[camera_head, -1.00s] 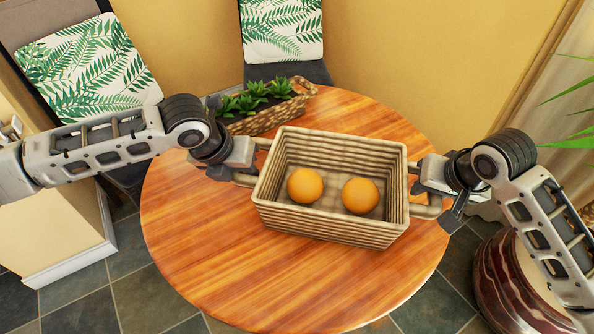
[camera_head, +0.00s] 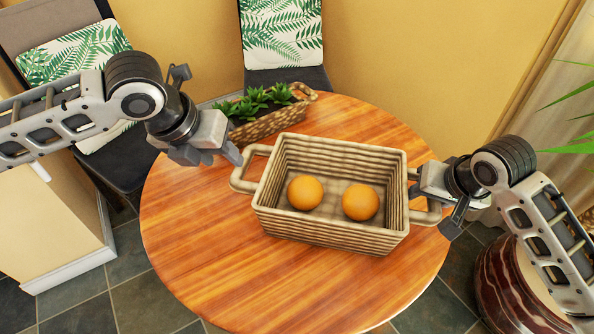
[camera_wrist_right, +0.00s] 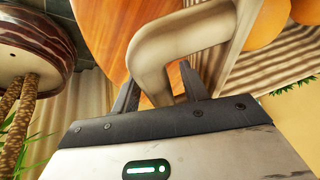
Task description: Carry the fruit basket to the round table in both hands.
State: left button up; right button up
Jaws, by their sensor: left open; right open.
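The woven fruit basket (camera_head: 330,232) sits on the round wooden table (camera_head: 215,265), with two oranges inside, a left one (camera_head: 305,193) and a right one (camera_head: 360,202). My left gripper (camera_head: 212,155) is open and empty, above and to the left of the basket's left handle (camera_head: 243,180), clear of it. My right gripper (camera_head: 437,198) is open at the basket's right handle. In the right wrist view the right handle (camera_wrist_right: 150,62) passes between the open fingers (camera_wrist_right: 165,90) of that gripper. Whether the fingers touch the handle cannot be told.
A planter basket with succulents (camera_head: 262,118) stands behind the fruit basket. Chairs with leaf-patterned cushions (camera_head: 282,30) stand by the wall. The table's front left is clear.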

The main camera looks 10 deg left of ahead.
jog(key=shift+r, duration=0.15)
pick_arm(q)
jog(key=shift+v, duration=1.1)
pick_arm(e)
jog(key=v, duration=1.1)
jog(key=shift+s+r, duration=0.25)
jog(key=shift+r, duration=0.05)
pick_arm(q)
jog(key=o, duration=0.8)
jog(key=shift+p+v, duration=4.5)
jog(key=shift+p, duration=0.5)
pick_arm(e)
notch_tip(320, 180, up, 10)
